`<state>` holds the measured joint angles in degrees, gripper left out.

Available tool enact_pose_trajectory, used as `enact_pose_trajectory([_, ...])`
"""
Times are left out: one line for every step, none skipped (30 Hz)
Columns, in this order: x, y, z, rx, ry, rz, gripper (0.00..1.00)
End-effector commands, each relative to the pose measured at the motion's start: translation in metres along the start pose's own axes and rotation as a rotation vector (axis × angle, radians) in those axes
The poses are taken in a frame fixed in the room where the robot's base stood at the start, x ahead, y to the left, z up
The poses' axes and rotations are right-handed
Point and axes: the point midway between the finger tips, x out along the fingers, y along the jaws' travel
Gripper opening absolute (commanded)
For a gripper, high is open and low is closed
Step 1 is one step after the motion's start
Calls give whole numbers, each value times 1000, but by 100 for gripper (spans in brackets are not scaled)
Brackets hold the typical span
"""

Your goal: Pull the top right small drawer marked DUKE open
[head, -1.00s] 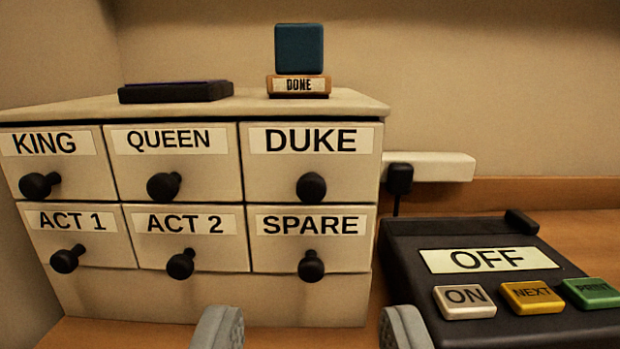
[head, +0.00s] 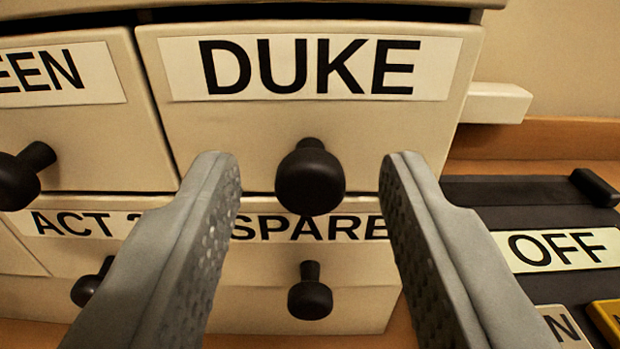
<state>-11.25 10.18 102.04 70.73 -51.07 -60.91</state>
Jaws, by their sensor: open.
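The DUKE drawer (head: 240,125) is the top right small drawer of the cream cabinet, with a white label in black letters. Its front looks flush with the drawer beside it, so it appears shut. Its round black knob (head: 310,178) sticks out toward me. My gripper (head: 311,160) is open, one grey finger to the left of the knob and one to the right. There is a clear gap on both sides, and neither finger appears to touch the knob.
Below is the SPARE drawer (head: 260,268) with its own black knob (head: 310,292). The QUEEN drawer (head: 90,140) is on the left.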

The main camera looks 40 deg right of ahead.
Motion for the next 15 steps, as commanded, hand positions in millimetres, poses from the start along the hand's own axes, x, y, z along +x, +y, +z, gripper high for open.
enact_pose_trajectory([0, 0, 0, 0, 0, 0, 40])
enact_pose_trajectory([0, 0, 0, 0, 0, 0, 40])
enact_pose_trajectory([0, 0, 0, 0, 0, 0, 40])
enact_pose_trajectory([0, 0, 0, 0, 0, 0, 38])
enact_pose_trajectory([0, 0, 0, 0, 0, 0, 32])
enact_pose_trajectory([0, 0, 0, 0, 0, 0, 25])
enact_pose_trajectory([0, 0, 0, 0, 0, 0, 19])
enact_pose_trajectory([0, 0, 0, 0, 0, 0, 13])
enact_pose_trajectory([0, 0, 0, 0, 0, 0, 5])
enact_pose_trajectory([0, 0, 0, 0, 0, 0, 0])
enact_pose_trajectory([0, 0, 0, 0, 0, 0, 0])
enact_pose_trajectory([0, 0, 0, 0, 0, 0, 0])
enact_pose_trajectory([0, 0, 0, 0, 0, 0, 0])
enact_pose_trajectory([0, 0, 0, 0, 0, 0, 0])
enact_pose_trajectory([-1, 0, 0, 0, 0, 0, 0])
